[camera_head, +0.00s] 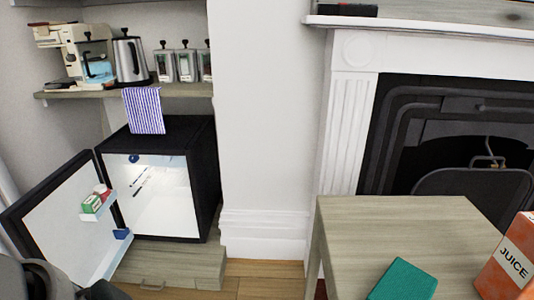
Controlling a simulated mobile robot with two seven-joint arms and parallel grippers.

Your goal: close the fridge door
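A small black fridge (205,180) stands on a low wooden drawer base in the left half of the head view. Its door (65,215) is swung wide open to the left, showing the white inner side with shelves. A green and red carton (95,200) sits on the upper door shelf, and a blue item (122,234) is near the lower one. The lit white interior is visible. Dark parts of my own arm show at the bottom left corner, near the lower edge of the door. No gripper fingertips are in view.
A striped cloth (143,110) hangs over the shelf edge above the fridge. The wooden base (185,265) juts out below it. A wooden table (430,225) with a green book (403,280) and a juice carton (508,260) is at right. A fireplace (345,130) stands behind.

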